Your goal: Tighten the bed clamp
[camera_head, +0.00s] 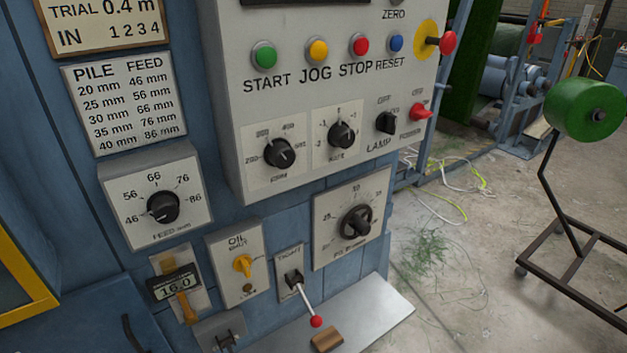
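The bed clamp lever (303,297) is on a small grey plate (289,262) low on the blue machine front. The plate's upper label reads TIGHT; no lower label can be read. The lever's rod slants down and to the right from its black pivot, away from the TIGHT label. It ends in a red ball knob (317,321) above the metal shelf. Neither of my grippers is in view, and nothing touches the lever.
A metal shelf (375,312) holds a wooden block (327,341) just below the red knob. A wheeled stand (560,240) with a green roll is at the right.

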